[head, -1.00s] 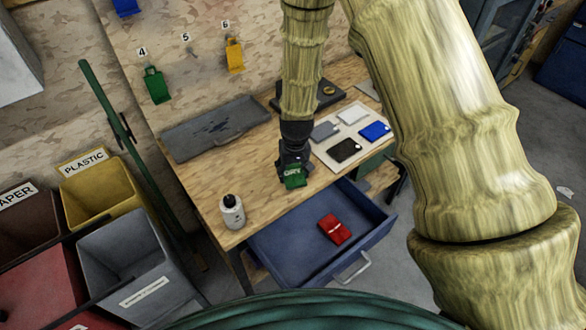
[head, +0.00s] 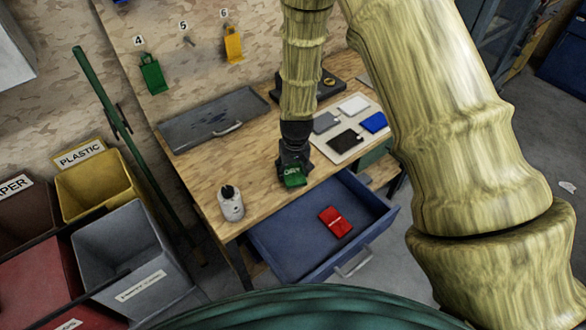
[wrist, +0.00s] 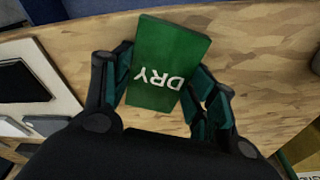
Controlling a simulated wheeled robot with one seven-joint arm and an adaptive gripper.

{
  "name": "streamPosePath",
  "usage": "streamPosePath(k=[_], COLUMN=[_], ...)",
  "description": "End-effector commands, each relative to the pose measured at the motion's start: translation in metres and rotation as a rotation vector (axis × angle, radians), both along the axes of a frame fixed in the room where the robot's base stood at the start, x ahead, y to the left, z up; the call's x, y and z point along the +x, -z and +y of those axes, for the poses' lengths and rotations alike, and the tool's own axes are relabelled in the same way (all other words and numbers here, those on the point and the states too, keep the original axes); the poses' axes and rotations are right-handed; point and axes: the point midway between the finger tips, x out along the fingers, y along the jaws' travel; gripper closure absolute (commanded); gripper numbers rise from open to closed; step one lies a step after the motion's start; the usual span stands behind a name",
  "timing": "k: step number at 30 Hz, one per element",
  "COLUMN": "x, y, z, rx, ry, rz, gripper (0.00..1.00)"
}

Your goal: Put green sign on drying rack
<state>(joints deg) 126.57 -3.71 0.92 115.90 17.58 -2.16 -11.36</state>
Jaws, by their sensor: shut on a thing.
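The green sign (head: 292,179) is a small flat plate with white letters reading DRY. No thing is labelled as a drying rack. A pale board (head: 356,122) with grey, white, black and blue flat plates lies right of my gripper.
A white bottle (head: 231,204) stands at the bench's front left. The blue drawer (head: 290,245) is open with a red item (head: 335,222) inside. A grey tray (head: 190,133) lies at the back left. Bins stand at left; numbered hooks hold a green and a yellow item.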

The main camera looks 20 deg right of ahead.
Motion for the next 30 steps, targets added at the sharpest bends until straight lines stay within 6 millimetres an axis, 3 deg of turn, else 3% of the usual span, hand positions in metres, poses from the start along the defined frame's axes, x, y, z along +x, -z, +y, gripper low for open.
streamPosePath(k=[22,23,24,27,30], x=[0.000,0.000,0.000,0.000,0.000], y=[0.012,0.011,0.011,0.011,0.011], z=[0.000,0.000,0.000,0.000,0.000], rx=[0.000,0.000,0.000,0.000,0.000], ry=[0.000,0.000,0.000,0.000,0.000], rz=[0.000,0.000,0.000,0.000,0.000], gripper=[0.66,0.39,0.32,0.18,0.18])
